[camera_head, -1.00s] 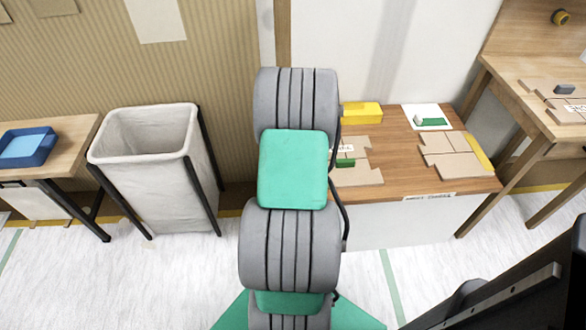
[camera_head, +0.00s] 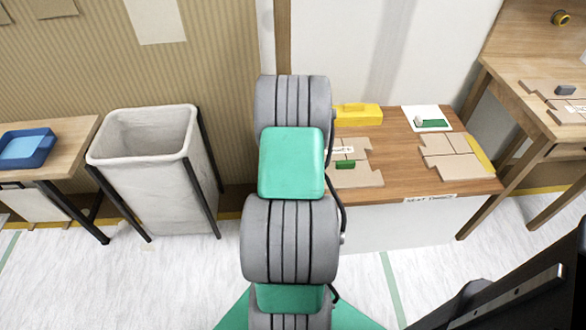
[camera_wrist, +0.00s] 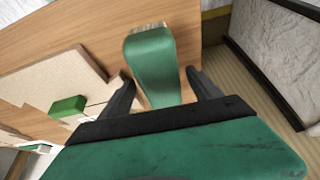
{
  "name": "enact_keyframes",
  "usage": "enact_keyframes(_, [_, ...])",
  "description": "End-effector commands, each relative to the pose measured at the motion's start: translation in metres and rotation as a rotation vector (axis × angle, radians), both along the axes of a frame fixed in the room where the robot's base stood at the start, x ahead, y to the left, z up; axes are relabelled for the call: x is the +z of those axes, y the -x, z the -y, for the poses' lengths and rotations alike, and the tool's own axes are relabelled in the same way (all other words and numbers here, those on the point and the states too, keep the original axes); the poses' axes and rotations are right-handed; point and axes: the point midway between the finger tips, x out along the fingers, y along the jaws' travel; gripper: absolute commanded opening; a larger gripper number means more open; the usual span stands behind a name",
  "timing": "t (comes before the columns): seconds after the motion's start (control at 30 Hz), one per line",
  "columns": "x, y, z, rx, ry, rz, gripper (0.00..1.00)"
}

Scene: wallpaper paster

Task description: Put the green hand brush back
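The green hand brush (camera_wrist: 152,58), with a pale strip along its far end, shows in the wrist view over the wooden table top. My gripper (camera_wrist: 160,76) has its two black fingers apart, one on each side of the brush, with narrow gaps visible. I cannot tell whether the brush rests on the table or how high the fingers are above it. In the head view my arm hides the brush and the gripper.
The low table (camera_head: 400,188) holds a yellow block (camera_head: 358,116), cardboard pieces (camera_head: 453,158), a small green block (camera_head: 345,164) and a white sheet (camera_head: 412,113) with a green-and-grey item (camera_head: 433,124). A waste bin (camera_head: 150,175) stands left; a blue tray (camera_head: 28,147) sits on another table.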

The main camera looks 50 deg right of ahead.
Motion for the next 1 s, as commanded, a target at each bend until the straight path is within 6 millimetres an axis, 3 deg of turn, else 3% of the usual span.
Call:
enact_keyframes(0.23, [0.005, 0.001, -0.001, 0.0, 0.002, 0.001, 0.72])
enact_keyframes(0.53, [0.059, 0.011, -0.021, 0.0, 0.003, 0.002, 0.72])
enact_keyframes(0.77, [0.074, 0.014, -0.03, 0.007, 0.0, 0.0, 0.72])
enact_keyframes(0.87, [0.093, -0.008, -0.058, 0.077, -0.005, -0.005, 0.72])
enact_keyframes(0.97, [0.134, -0.042, -0.131, 0.236, -0.021, -0.022, 0.72])
enact_keyframes(1.0, [0.153, -0.051, -0.171, 0.318, -0.03, -0.035, 0.72])
